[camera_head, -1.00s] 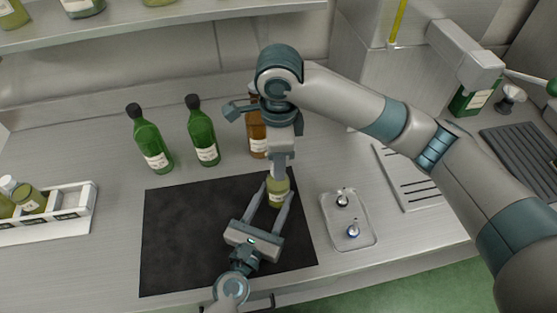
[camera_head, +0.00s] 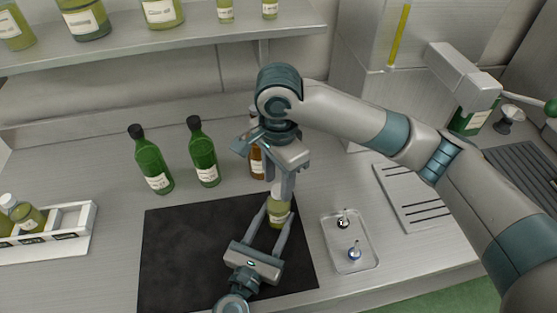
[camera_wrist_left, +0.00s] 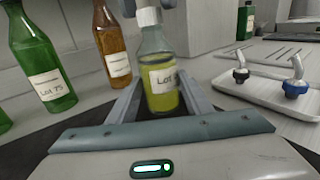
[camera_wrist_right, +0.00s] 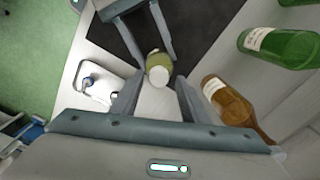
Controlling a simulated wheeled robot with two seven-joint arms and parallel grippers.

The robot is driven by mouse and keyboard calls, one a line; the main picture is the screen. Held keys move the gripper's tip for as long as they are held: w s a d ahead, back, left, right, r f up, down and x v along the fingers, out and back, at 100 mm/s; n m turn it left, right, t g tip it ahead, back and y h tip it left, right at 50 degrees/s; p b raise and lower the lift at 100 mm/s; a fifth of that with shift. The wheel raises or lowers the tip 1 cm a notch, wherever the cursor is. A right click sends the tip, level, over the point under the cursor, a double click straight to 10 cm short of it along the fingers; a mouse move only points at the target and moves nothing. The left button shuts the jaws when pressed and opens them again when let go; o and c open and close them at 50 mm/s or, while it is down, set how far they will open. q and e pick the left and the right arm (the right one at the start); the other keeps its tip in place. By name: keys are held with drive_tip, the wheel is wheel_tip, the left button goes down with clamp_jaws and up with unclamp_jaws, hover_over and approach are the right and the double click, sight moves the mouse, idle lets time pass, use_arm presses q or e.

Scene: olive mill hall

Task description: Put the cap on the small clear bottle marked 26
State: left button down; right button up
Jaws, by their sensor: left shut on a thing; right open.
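The small clear bottle (camera_head: 279,217) with yellow-green oil stands upright over the black mat. Its label in the left wrist view (camera_wrist_left: 163,80) starts with "Lot", and the number is not clearly legible. My left gripper (camera_head: 279,203) is shut around the bottle's body from the front. The white cap (camera_wrist_left: 148,16) sits on top of the bottle's neck; whether it is fully tightened I cannot tell. It also shows in the right wrist view (camera_wrist_right: 158,76). My right gripper (camera_head: 282,188) is open just above the cap, pointing down, with its fingers apart and nothing between them.
Two green bottles (camera_head: 203,155) and a brown bottle (camera_wrist_right: 228,103) stand behind the black mat (camera_head: 180,250). A small tray (camera_head: 352,262) with two pourers lies to the right. A white rack (camera_head: 75,220) with small bottles stands at left. A shelf (camera_head: 150,45) runs above.

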drive_tip(key=n, duration=0.4)
drive_tip(key=shift+r+n, duration=0.4)
drive_tip(key=n, duration=0.2)
drive_tip(key=shift+a+r+n, duration=0.1)
drive_tip(key=shift+r+n, duration=0.1)
drive_tip(key=shift+n, duration=0.2)
drive_tip(key=n, duration=0.3)
drive_tip(key=r+n, duration=0.1)
drive_tip(key=n, duration=0.5)
drive_tip(key=shift+a+r, duration=0.1)
drive_tip(key=shift+r, duration=0.1)
drive_tip(key=n, duration=0.4)
drive_tip(key=shift+r+n, duration=0.3)
drive_tip(key=shift+r, duration=0.05)
drive_tip(key=n, duration=0.3)
drive_tip(key=r+n, duration=0.1)
drive_tip(key=n, duration=0.6)
drive_tip(key=shift+r, duration=0.25)
drive_tip(key=n, duration=0.4)
drive_tip(key=shift+r+n, duration=0.3)
drive_tip(key=shift+n, duration=0.1)
drive_tip(key=n, duration=0.4)
drive_tip(key=shift+d+r, duration=0.2)
drive_tip(key=shift+r, duration=0.15)
drive_tip(key=n, duration=0.4)
drive_tip(key=shift+s+d+r+n, duration=0.1)
drive_tip(key=shift+r+n, duration=0.15)
drive_tip(key=shift+n, duration=0.05)
drive_tip(key=shift+f, duration=0.1)
